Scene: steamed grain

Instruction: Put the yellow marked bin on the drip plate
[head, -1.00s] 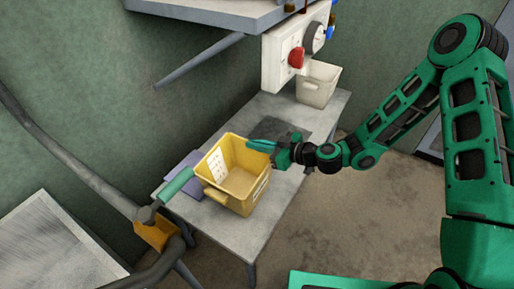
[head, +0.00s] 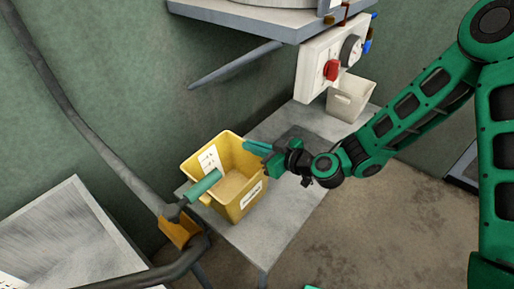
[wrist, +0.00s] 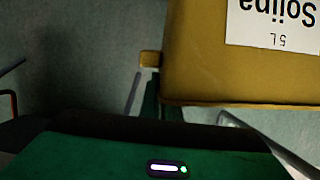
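The yellow bin (head: 236,211) has white labels and stands roughly upright over the near left end of the metal table. I cannot tell whether it touches the table. My gripper (head: 257,149) is at its right rim, with the fingers closed on the wall. In the wrist view the bin's yellow wall (wrist: 210,75) and label fill the upper right. A dark grey square plate (head: 300,143) lies flat on the table behind my gripper. A purple-blue plate seen earlier is now hidden, apparently behind the bin. I cannot tell which is the drip plate.
A white bin (head: 351,96) stands at the table's far end below a white gauge panel (head: 318,62). The table (head: 285,208) is clear right of the yellow bin.

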